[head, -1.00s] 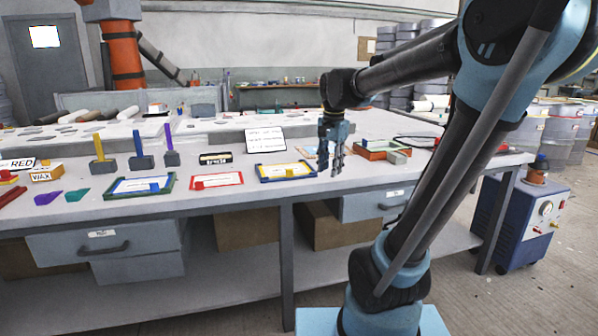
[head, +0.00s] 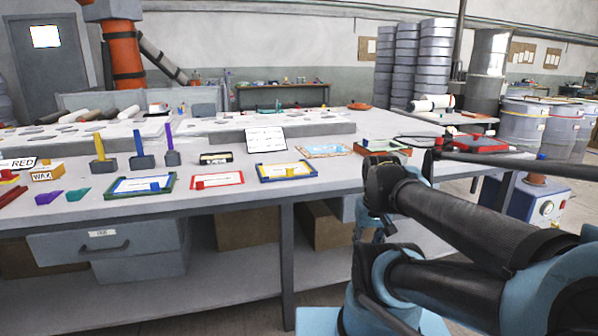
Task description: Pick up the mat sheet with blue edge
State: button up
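Several flat sheets lie in a row on the bench. The sheet with a dark blue edge and yellow patches (head: 286,171) lies right of the red-edged sheet (head: 217,180). Farther left lies a sheet with a green and blue edge (head: 142,186). A flat piece with a light blue edge (head: 323,151) lies farther back, to the right. My gripper (head: 368,236) hangs low in front of the bench's front edge, right of these sheets and apart from them. My arm hides much of it, so its finger opening does not show clearly.
A white sign (head: 266,139) stands behind the sheets. Handled tools (head: 142,160) stand to the left, beside a wax box (head: 47,172). An open tray (head: 384,151) is at right. My arm covers the bench's right front. Drawers (head: 105,245) are below.

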aim_at(154, 184)
jog(key=u, duration=1)
jog(key=k, duration=0.45)
jog(key=u, duration=0.5)
jog(key=i, duration=0.5)
jog(key=k, duration=0.25)
jog(key=u, duration=0.1)
